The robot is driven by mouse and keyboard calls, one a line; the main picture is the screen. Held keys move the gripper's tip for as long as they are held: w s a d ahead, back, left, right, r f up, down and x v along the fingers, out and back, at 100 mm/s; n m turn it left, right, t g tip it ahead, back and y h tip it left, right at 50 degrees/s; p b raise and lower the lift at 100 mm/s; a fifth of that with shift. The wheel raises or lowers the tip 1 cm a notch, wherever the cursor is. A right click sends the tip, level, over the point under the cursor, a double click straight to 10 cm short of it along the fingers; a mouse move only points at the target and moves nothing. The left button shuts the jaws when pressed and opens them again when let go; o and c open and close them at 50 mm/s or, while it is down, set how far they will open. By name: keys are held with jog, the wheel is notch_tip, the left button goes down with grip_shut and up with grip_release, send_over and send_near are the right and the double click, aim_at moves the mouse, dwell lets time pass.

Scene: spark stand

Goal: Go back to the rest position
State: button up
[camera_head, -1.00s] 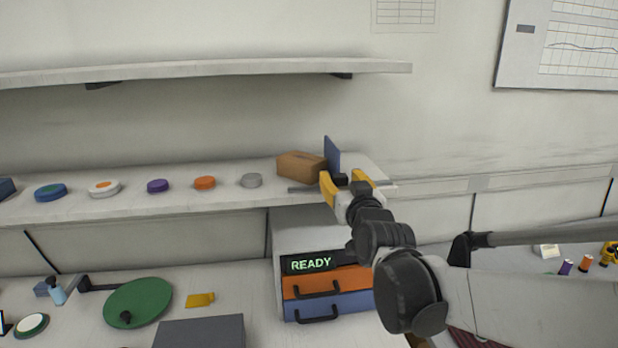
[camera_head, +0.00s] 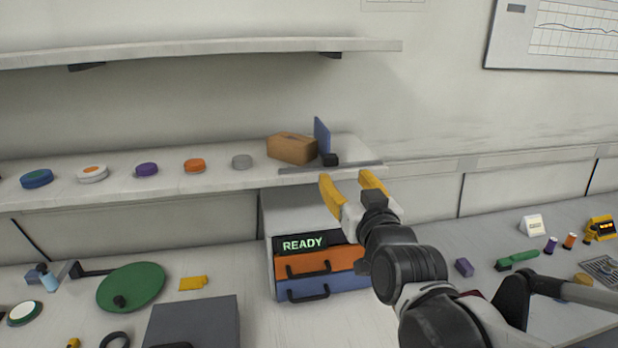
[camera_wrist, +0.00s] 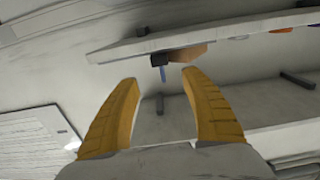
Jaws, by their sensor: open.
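My gripper (camera_head: 348,188) has two yellow fingers, spread apart with nothing between them. In the head view it is just in front of the right end of the lower shelf (camera_head: 110,196), apart from the things on it. In the wrist view the gripper (camera_wrist: 158,85) is open too. Beyond its fingers are a small black block with a blue panel (camera_wrist: 160,66) and a brown box (camera_wrist: 190,53). In the head view the brown box (camera_head: 291,149), the upright blue panel (camera_head: 322,136) and the black block (camera_head: 331,160) stand on the shelf.
Several round discs, one of them orange (camera_head: 194,166), lie along the shelf. Below stands a cabinet with a READY display (camera_head: 304,244) and orange and blue drawers. The bench holds a green disc (camera_head: 131,287), a grey box (camera_head: 195,322) and small items at right, including a green tool (camera_head: 517,260).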

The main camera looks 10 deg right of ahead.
jog(key=shift+s, duration=0.55)
jog(key=shift+f, duration=0.15)
jog(key=s+f+g, duration=1.1)
jog(key=s+f, duration=0.6)
jog(key=f, duration=0.1)
jog(key=shift+s, duration=0.4)
jog(key=shift+w, duration=0.1)
